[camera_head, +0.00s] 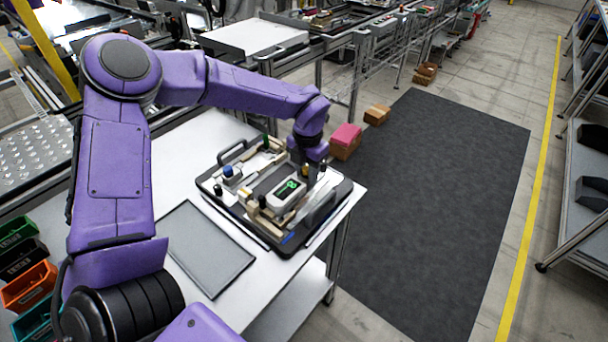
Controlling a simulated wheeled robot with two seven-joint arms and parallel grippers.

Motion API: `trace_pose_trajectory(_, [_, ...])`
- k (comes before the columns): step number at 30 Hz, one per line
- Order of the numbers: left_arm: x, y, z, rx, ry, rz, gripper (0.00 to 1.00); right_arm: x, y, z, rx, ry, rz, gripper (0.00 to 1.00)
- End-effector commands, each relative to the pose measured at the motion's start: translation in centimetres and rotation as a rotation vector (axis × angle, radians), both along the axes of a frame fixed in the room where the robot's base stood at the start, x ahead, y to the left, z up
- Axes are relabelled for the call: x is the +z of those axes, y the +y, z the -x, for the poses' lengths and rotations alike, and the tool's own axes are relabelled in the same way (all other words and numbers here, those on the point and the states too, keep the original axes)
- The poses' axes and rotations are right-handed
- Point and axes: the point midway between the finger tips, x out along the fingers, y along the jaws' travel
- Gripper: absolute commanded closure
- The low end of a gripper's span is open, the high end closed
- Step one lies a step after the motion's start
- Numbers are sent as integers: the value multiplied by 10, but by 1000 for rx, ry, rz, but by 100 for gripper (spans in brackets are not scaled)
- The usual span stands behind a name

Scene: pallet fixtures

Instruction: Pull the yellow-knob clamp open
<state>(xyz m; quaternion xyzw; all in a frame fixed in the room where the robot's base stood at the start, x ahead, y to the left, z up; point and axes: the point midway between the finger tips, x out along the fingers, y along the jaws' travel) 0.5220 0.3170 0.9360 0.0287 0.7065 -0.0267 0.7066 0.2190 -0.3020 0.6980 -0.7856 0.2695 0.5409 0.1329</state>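The pallet fixture (234,203) is a dark tray with a handle on the white table. It carries beige clamp blocks, small knobs and a white device (287,196) with a lit green display. A small yellow knob (306,171) shows at the fixture's far right side, right under my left gripper. My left gripper (312,178) points down over that side, beside the device. Its fingers are small and partly merge with the clamp parts, so whether they are shut on the knob cannot be told. My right gripper is not in view.
A blue knob (228,171), a green knob (265,140) and black knobs stand on the fixture. A flat grey panel (210,250) lies on the table in front. Coloured bins (28,287) are at the lower left. Boxes (346,136) sit on the floor beyond the table.

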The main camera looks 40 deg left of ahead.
Motion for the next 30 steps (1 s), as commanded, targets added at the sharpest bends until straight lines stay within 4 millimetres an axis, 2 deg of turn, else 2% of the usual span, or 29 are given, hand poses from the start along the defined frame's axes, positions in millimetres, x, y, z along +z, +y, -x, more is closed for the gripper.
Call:
trace_pose_trajectory(13, [0, -1, 0, 1, 2, 2, 95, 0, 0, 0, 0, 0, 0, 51])
trace_pose_trajectory(30, [1, -2, -22, 0, -2, 0, 95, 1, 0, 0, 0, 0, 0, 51])
